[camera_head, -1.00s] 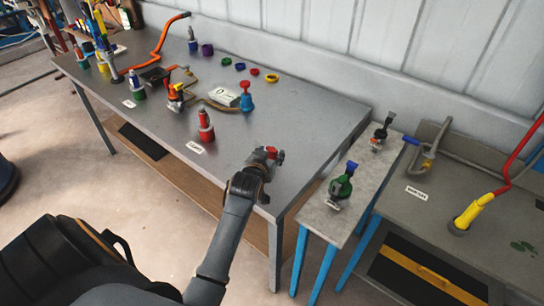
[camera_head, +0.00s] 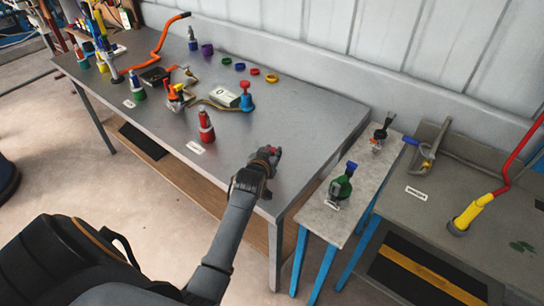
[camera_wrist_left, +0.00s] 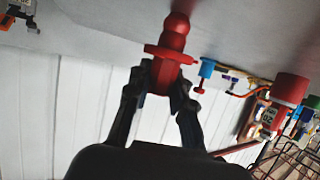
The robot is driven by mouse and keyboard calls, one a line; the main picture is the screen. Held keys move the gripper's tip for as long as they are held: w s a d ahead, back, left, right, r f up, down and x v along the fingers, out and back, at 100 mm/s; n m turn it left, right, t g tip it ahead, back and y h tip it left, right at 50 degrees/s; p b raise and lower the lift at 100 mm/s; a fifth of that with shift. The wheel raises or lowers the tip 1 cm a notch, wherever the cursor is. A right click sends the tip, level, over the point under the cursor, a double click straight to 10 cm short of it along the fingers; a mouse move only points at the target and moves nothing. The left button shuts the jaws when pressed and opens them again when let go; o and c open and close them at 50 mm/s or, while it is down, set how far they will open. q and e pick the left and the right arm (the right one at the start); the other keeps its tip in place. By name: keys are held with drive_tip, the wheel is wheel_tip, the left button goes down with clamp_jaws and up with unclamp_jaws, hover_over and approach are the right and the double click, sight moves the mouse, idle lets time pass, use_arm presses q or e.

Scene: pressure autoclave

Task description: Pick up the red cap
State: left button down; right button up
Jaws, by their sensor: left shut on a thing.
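The red cap (camera_wrist_left: 167,58) is a flanged, knobbed piece in the left wrist view, held between the two dark fingers of my left gripper (camera_wrist_left: 162,82). The fingers are shut on its lower part, below the wide flange. In the head view my left gripper (camera_head: 266,163) is over the near right corner of the grey table. Only a small bit of the red cap (camera_head: 277,151) shows past the fingers; the hand hides the rest. I cannot tell whether the cap touches the table. My right gripper is not in view.
A red bottle (camera_head: 206,128) stands left of the hand, behind a white label. A narrow side table (camera_head: 325,210) with a green device (camera_head: 341,186) stands to the right.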

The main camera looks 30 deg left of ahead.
use_arm(q)
drive_tip(key=shift+r, duration=0.6)
drive_tip(key=r, duration=0.1)
drive_tip(key=r+b, duration=0.1)
drive_tip(key=shift+s+r, duration=0.25)
drive_tip(key=shift+r, duration=0.05)
drive_tip(key=s+d+r+b, duration=0.1)
drive_tip(key=s+d+r, duration=0.1)
drive_tip(key=s+r, duration=0.7)
drive_tip(key=s, duration=0.4)
drive_tip(key=shift+s+r, duration=0.15)
drive_tip(key=shift+s, duration=0.05)
